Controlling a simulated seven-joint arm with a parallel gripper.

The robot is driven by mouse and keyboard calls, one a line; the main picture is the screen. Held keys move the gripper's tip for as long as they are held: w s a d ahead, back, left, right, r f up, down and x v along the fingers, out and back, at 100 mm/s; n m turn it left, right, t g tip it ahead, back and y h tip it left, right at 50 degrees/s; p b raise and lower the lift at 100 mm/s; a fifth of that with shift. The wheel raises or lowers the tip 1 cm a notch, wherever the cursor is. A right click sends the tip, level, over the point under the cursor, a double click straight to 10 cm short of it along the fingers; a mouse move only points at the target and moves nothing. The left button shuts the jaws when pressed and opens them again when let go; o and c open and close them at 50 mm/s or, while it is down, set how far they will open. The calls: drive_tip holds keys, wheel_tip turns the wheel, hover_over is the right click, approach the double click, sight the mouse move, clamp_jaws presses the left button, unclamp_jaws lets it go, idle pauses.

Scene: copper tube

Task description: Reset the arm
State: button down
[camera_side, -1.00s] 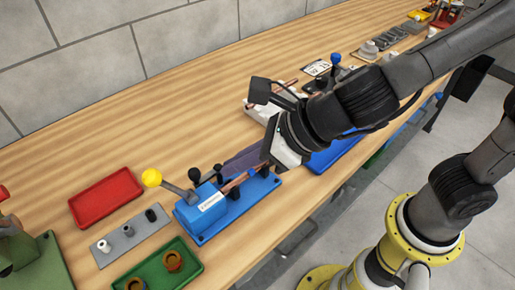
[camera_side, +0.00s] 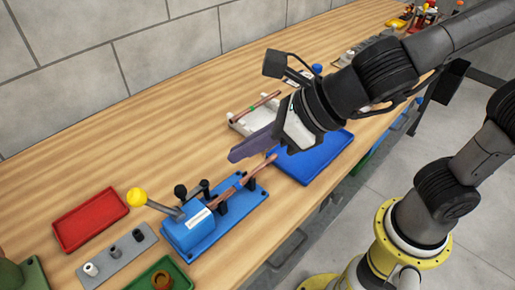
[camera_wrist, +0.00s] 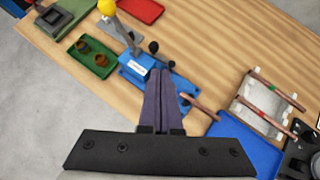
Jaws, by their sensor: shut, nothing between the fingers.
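My gripper (camera_side: 252,147) is shut and empty, its purple fingers together, raised above the bench just behind the blue fixture in the side view. In the wrist view the fingers (camera_wrist: 158,98) overlap part of the fixture. The blue fixture (camera_side: 196,236) has a lever with a yellow knob (camera_side: 137,197) and black clamp knobs. A copper tube (camera_side: 258,168) lies in the fixture, its end sticking out toward the blue tray; it also shows in the wrist view (camera_wrist: 203,108).
A blue tray (camera_side: 315,165) and a white rack (camera_side: 242,127) with copper tubing stand right of the fixture. A red tray (camera_side: 90,220), a grey plate with small parts (camera_side: 113,262) and a green tray (camera_side: 180,279) lie to the left. Bare wood lies behind the fixture.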

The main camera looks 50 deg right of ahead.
drive_tip(key=w+d+r+n+t, duration=0.2)
drive_tip(key=d+r+n+t, duration=0.15)
drive_tip(key=d+r, duration=0.3)
drive_tip(key=w+d+r+n+t, duration=0.3)
drive_tip(key=d+r+n, duration=0.2)
drive_tip(key=d, duration=0.3)
drive_tip(key=s+d+f+n+g+h, duration=0.2)
drive_tip(key=s+d+f+n+g, duration=0.2)
drive_tip(key=s+f+n, duration=0.3)
drive_tip(key=s+d+f+n+g+h, duration=0.2)
drive_tip(key=s+d+f+n+g, duration=0.2)
drive_tip(key=s+n, duration=0.5)
wheel_tip(320, 180, down, 3)
drive_tip(key=d+n, duration=0.2)
drive_tip(key=n, duration=0.3)
drive_tip(key=shift+g+h, duration=0.35)
drive_tip(key=shift+h, duration=0.05)
